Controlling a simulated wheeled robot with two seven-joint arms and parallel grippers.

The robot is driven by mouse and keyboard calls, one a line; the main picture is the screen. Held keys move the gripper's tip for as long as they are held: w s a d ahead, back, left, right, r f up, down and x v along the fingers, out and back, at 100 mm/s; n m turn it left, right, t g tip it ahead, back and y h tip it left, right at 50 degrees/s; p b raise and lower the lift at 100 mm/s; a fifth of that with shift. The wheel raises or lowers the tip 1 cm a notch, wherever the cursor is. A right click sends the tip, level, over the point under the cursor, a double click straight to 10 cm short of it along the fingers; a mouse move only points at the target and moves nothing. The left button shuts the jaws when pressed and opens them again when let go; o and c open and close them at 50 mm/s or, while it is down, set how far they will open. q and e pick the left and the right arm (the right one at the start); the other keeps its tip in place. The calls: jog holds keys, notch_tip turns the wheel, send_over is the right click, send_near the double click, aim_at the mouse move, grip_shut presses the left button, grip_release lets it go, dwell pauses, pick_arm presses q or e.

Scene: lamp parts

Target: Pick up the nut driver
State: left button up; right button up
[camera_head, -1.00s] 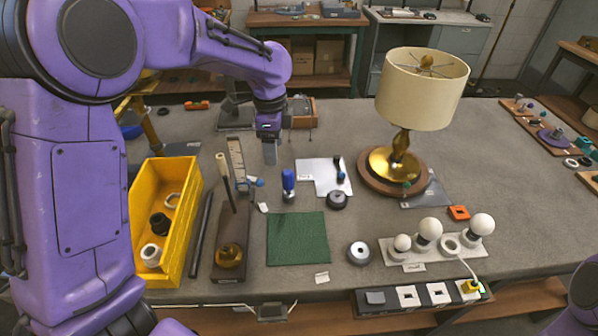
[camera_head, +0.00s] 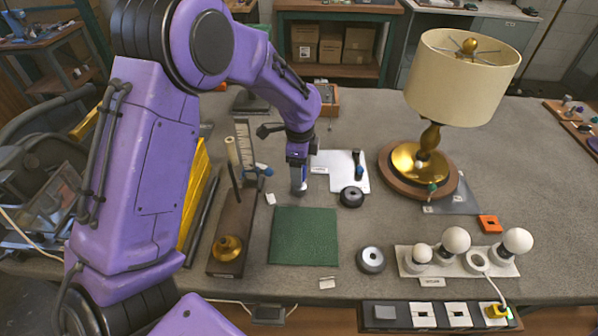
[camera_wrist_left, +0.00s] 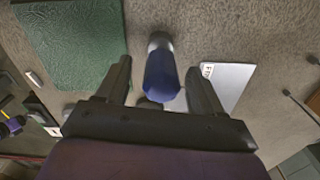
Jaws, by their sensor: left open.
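The nut driver, a blue-handled tool with a grey metal end (camera_wrist_left: 160,72), stands upright on the bench. In the left wrist view its blue handle shows between the two fingers, with a gap on each side. My left gripper (camera_head: 298,186) is open and points down over it, just behind the green mat. In the head view the gripper mostly hides the tool. My right gripper is not in view.
A green mat (camera_head: 304,237) lies in front. A white sheet (camera_head: 326,161) with a dark upright tool (camera_head: 358,163) and a black round part (camera_head: 351,197) are to the right. A wooden stand (camera_head: 228,262) is left. The lamp (camera_head: 460,85) stands further right.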

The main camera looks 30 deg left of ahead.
pick_arm(q)
jog(key=shift+w+f, duration=0.15)
jog(key=shift+f, duration=0.6)
jog(key=c, duration=1.2)
jog(key=shift+r, duration=0.15)
